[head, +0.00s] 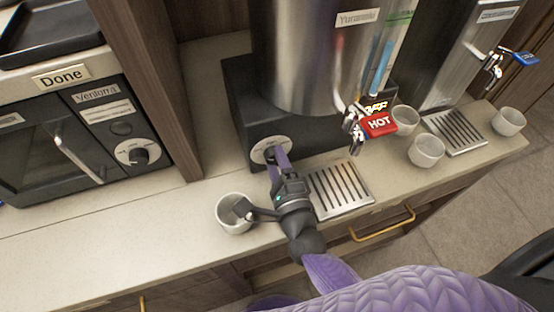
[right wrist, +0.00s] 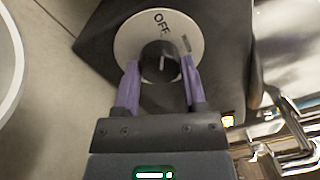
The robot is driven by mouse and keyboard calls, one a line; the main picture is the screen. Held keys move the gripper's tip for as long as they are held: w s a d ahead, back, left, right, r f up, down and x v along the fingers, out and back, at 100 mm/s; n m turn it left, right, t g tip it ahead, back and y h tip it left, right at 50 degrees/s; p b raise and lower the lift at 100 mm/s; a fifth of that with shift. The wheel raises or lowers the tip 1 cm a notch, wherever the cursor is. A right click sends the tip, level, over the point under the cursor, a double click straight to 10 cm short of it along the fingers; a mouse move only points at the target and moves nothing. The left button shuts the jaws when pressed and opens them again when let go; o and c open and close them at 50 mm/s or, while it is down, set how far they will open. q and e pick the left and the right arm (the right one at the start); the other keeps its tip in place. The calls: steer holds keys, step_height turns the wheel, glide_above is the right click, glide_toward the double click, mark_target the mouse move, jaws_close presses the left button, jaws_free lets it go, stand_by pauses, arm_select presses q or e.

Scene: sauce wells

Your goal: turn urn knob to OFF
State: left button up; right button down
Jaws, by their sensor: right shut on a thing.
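The urn (head: 300,60) is a tall steel cylinder labelled Yuranoki on a black base. Its round pale dial (head: 262,146) is on the front of that base. My right gripper (head: 276,156) reaches up to the dial. In the right wrist view, its purple fingers (right wrist: 160,72) are shut on the black knob (right wrist: 160,58), one on each side. The dial (right wrist: 130,40) carries the word OFF above the knob. A pale line on the knob points roughly toward OFF. The fingers hide part of the dial in the head view. My left gripper is not in view.
A white cup (head: 233,226) stands beside my right gripper, partly covered by a dark part of it. A slatted drip tray (head: 367,201) lies just right. The red HOT tap (head: 380,125) juts out above. More cups (head: 426,151) stand farther right. The counter at left is clear.

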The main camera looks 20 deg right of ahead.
stand_by(0.5)
steer(key=shift+c, duration=0.7)
jaws_free()
steer(key=s, duration=1)
steer(key=shift+f, duration=0.25)
